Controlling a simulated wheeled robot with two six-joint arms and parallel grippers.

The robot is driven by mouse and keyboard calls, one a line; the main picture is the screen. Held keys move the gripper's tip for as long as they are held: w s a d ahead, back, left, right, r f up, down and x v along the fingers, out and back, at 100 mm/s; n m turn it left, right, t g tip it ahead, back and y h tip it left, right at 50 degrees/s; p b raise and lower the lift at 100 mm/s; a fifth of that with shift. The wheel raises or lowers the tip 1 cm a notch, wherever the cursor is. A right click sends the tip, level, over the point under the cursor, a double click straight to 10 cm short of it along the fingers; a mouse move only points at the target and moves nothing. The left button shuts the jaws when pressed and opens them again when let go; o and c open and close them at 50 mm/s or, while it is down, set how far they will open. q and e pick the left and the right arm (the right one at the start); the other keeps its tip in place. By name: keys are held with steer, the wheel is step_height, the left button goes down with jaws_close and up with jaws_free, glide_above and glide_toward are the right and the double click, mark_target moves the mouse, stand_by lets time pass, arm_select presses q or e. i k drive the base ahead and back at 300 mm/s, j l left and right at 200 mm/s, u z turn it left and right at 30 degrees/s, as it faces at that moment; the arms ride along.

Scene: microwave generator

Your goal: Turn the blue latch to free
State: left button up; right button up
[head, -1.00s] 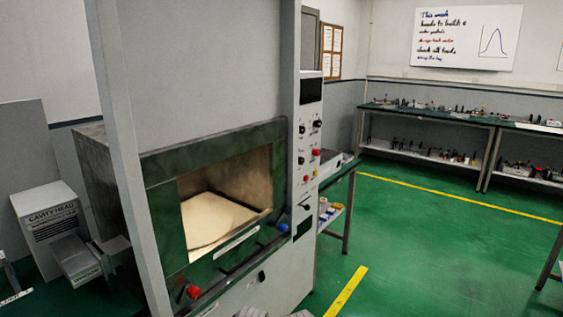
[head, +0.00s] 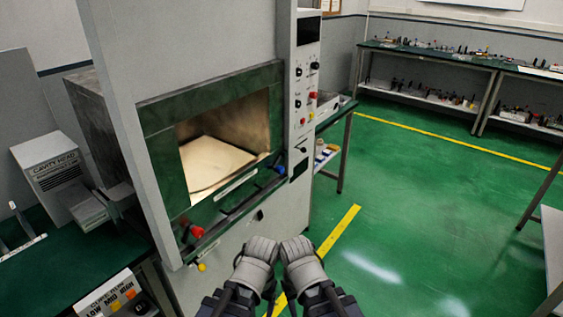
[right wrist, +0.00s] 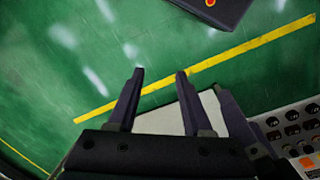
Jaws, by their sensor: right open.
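The blue latch (head: 279,169) is a small blue knob at the right end of the bar below the open chamber of the grey machine (head: 200,60), in the head view. A red knob (head: 196,231) sits at the bar's left end. The latch is not seen in that view.
A control panel (head: 303,90) with knobs is right of the chamber. A green-topped bench (head: 100,247) with a grey cavity head box (head: 55,170) stands at left. Benches with small parts (head: 440,60) line the back. The green floor at right is clear, with yellow lines.

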mark_target(277, 168)
steer(key=i, duration=1.25)
steer(key=z, duration=0.05)
